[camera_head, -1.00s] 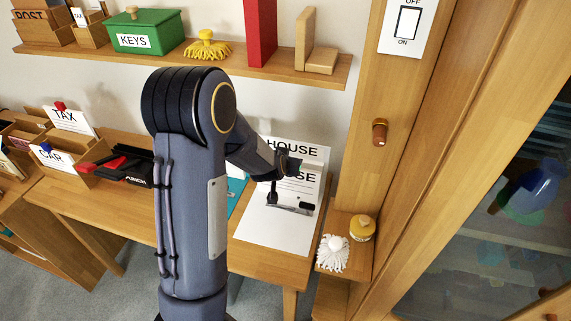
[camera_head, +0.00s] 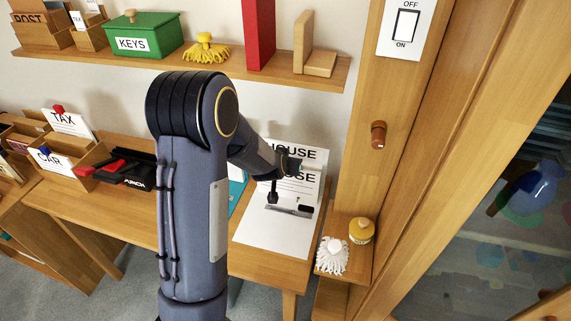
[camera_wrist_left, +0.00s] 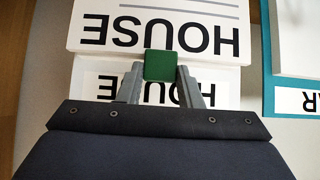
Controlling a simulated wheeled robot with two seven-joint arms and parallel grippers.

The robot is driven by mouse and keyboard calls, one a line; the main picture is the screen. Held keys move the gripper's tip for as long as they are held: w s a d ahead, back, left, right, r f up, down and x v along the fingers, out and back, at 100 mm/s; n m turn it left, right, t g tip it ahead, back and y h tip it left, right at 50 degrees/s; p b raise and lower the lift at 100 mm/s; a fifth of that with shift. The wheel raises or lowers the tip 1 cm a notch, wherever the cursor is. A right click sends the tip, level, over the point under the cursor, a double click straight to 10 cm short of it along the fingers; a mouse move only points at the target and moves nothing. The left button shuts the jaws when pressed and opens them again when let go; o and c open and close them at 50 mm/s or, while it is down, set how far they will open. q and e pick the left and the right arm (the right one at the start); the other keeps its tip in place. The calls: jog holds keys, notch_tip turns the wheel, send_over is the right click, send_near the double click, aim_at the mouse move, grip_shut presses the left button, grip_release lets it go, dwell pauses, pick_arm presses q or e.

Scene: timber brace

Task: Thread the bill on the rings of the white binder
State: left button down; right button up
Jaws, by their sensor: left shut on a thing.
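A white sheet with a HOUSE heading and printed lines (camera_head: 300,186), the bill, lies over or just above the white binder (camera_head: 275,238) on the desk. The binder's own HOUSE label (camera_head: 310,154) shows behind the sheet's top edge. My left gripper (camera_head: 292,165) is at that edge. In the left wrist view its fingers (camera_wrist_left: 160,75) are shut on a green peg (camera_wrist_left: 160,65) at the edge of the sheet (camera_wrist_left: 190,35). A dark bar (camera_head: 289,210) crosses the white area; I cannot tell whether it is the ring mechanism. No rings or holes are clear. My right gripper is out of view.
A teal binder (camera_wrist_left: 268,60) lies beside the white one, left of it in the head view. TAX (camera_head: 70,122) and CAR (camera_head: 52,160) cards stand in wooden holders at left.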

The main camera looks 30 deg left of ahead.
pick_arm(q)
jog(key=shift+w+a, duration=0.15)
jog(key=shift+w, duration=0.3)
jog(key=shift+c, duration=2.3)
grip_release()
jog(key=shift+r, duration=0.1)
notch_tip(320, 180, up, 8)
jog(key=p, duration=0.6)
jog(key=shift+p, duration=0.4)
